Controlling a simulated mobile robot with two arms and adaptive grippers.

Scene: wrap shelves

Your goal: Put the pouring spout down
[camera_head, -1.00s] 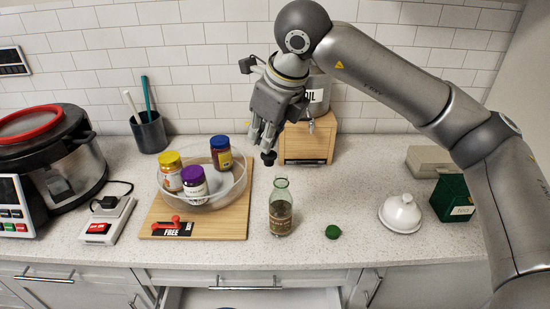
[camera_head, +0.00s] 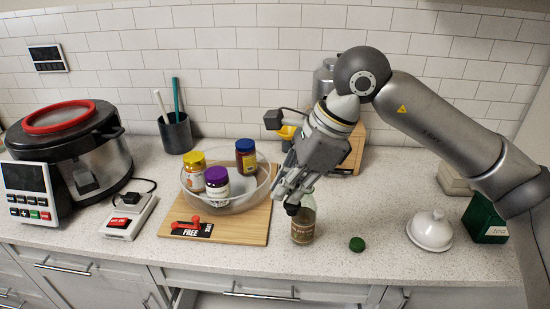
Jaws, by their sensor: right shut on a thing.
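My right gripper (camera_head: 288,195) is shut on the pouring spout (camera_head: 292,209), a small dark piece at its fingertips. The fingers and spout overlap the upper part of a glass bottle (camera_head: 303,228) in the picture, hiding much of its neck. I cannot tell whether the spout touches the bottle. The bottle stands upright on the counter and has a brown label. A green cap (camera_head: 357,244) lies on the counter to its right. My left gripper is not in view.
A clear bowl (camera_head: 238,204) with three jars stands on a wooden board (camera_head: 258,222) left of the gripper. A white lidded dish (camera_head: 430,231) and a green box (camera_head: 486,219) stand at right. Bare counter lies around the green cap. A drawer below is partly open.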

